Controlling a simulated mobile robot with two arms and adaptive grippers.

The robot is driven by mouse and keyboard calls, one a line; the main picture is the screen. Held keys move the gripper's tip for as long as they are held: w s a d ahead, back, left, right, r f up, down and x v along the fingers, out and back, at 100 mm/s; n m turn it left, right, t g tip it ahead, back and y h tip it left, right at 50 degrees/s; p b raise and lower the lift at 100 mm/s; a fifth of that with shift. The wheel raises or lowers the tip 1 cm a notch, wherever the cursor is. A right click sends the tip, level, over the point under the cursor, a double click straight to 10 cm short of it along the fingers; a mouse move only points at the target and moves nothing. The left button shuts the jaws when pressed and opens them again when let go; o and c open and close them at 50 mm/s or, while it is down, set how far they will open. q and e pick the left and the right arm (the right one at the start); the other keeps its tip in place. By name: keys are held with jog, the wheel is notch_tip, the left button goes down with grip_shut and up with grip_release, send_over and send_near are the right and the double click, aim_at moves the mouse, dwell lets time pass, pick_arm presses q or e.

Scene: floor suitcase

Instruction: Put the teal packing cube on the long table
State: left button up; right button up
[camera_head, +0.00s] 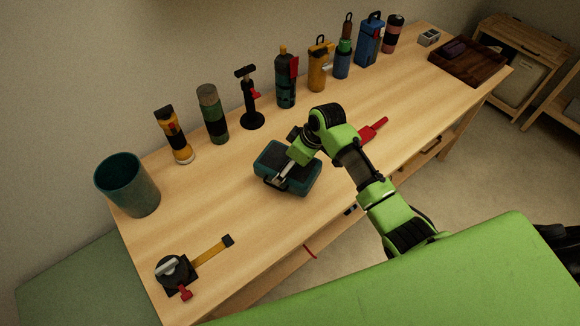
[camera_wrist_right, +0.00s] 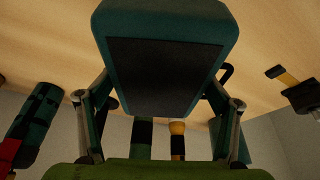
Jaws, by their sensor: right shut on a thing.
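The teal packing cube (camera_head: 302,183) has a dark panel on its top and a handle on one side. It is at the middle of the long wooden table (camera_head: 225,205), on or just above its top; I cannot tell if it touches. My right gripper (camera_head: 284,172) is shut on the cube. In the right wrist view the cube (camera_wrist_right: 215,25) fills the middle, between the two fingers of the right gripper (camera_wrist_right: 160,98), and the fingertips are partly hidden. My left gripper is not in view.
Behind the cube stand a dark pump (camera_head: 247,100), a green bottle (camera_head: 212,115), flashlights and several containers. A teal bin (camera_head: 127,185) and a tape measure (camera_head: 177,272) are at the left. A red tool (camera_head: 374,129) lies right of the arm. A wooden tray (camera_head: 467,62) is at the far end.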

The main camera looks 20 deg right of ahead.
jog(key=shift+w+d+f, duration=0.25)
jog(key=shift+w+f, duration=0.4)
jog(key=shift+f, duration=0.05)
notch_tip(320, 180, down, 2)
jog(key=shift+f+p, duration=0.1)
jog(key=shift+p, duration=0.4)
jog(key=shift+f, duration=0.45)
jog(key=shift+f, duration=0.1)
jog(key=shift+f, duration=0.15)
jog(key=o, duration=1.3)
jog(key=v, duration=1.2)
jog(key=shift+s+r+b, duration=0.1)
jog(key=shift+r+b, duration=0.15)
jog(key=shift+b, duration=0.1)
